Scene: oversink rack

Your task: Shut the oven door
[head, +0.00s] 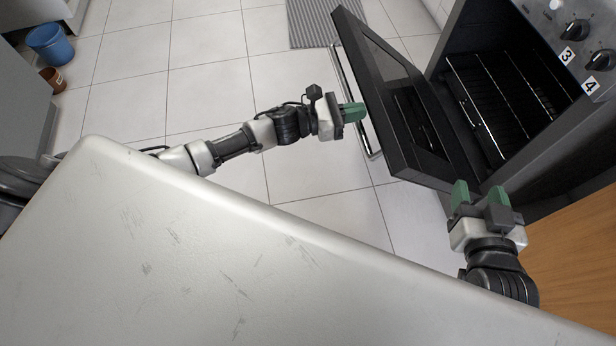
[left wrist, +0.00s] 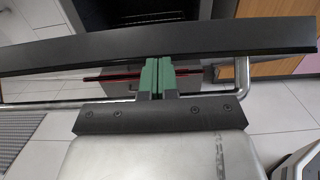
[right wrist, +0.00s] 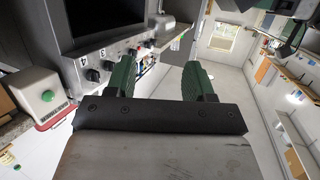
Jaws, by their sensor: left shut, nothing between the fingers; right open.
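The oven door (head: 395,110) is a dark panel with a glass window, standing open from the oven (head: 510,75). Its metal handle bar (head: 345,85) runs along the outer face and also shows in the left wrist view (left wrist: 242,78). My left gripper (head: 358,112) is shut and empty, with its green fingertips at the handle side of the door; contact is unclear. In the left wrist view its fingers (left wrist: 158,62) meet the dark door edge (left wrist: 100,50). My right gripper (head: 480,194) is open and empty near the door's lower corner in the head view.
Wire racks (head: 490,105) show inside the oven. Numbered knobs (head: 578,30) line the control panel, also in the right wrist view (right wrist: 93,75). A grey mat (head: 318,22) and a blue bucket (head: 50,44) are on the tiled floor.

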